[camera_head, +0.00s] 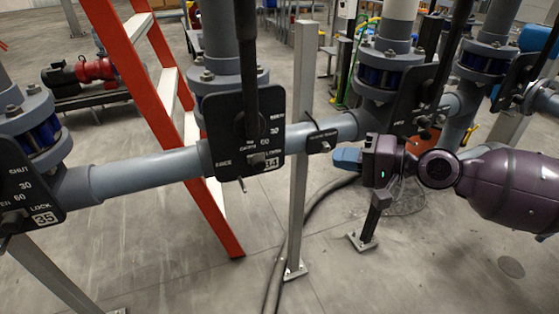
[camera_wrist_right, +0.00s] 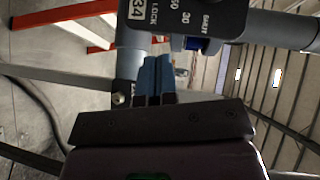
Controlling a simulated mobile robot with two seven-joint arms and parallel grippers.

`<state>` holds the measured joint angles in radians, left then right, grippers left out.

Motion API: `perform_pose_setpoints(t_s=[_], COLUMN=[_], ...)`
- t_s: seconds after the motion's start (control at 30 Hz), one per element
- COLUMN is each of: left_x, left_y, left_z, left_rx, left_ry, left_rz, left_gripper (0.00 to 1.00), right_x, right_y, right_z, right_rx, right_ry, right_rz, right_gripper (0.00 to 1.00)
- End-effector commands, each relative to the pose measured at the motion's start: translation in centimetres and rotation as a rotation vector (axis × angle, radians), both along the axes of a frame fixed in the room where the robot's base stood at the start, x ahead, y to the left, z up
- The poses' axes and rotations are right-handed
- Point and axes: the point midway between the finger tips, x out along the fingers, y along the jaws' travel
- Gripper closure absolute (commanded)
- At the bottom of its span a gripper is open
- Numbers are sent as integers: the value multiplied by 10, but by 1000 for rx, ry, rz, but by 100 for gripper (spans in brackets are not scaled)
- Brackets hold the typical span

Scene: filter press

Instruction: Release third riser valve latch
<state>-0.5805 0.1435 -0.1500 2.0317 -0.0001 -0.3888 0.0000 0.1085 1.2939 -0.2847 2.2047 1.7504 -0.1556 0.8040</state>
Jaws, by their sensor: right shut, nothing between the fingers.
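The valve plate marked 34 (camera_head: 243,135) hangs on the middle riser, with a long black lever (camera_head: 249,60) standing up in front of it. A small metal pin (camera_head: 242,185) shows at its lower edge. My right gripper (camera_head: 346,158) is shut and empty, its blue fingertips pointing left, to the right of the plate and beyond the grey support post. The right wrist view shows the plate marked 34 (camera_wrist_right: 185,17) just past my closed blue fingers (camera_wrist_right: 158,75); contact cannot be told. Another valve plate (camera_head: 410,105) stands above my right wrist. My left gripper is not in view.
A grey horizontal pipe (camera_head: 150,172) links the risers. A metal post (camera_head: 302,130) stands near the gripper. A plate marked 35 (camera_head: 30,195) is at far left. An orange ladder (camera_head: 135,85) stands behind the pipe. The lower floor (camera_head: 170,270) is mostly clear.

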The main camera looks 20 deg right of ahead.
Motion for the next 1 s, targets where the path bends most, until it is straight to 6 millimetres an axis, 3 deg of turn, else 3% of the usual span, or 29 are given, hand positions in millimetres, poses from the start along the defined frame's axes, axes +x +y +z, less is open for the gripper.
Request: perform_pose_setpoints(t_s=[0.37,0.73,1.0], left_x=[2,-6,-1], left_y=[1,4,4], left_z=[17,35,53], left_rx=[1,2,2], left_ry=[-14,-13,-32], left_rz=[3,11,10], left_gripper=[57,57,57], right_x=[13,41,65], right_y=[13,42,68], right_z=[3,-6,-14], right_rx=[2,4,4], right_ry=[-8,-5,-3], right_rz=[-1,0,1], right_gripper=[100,100,100])
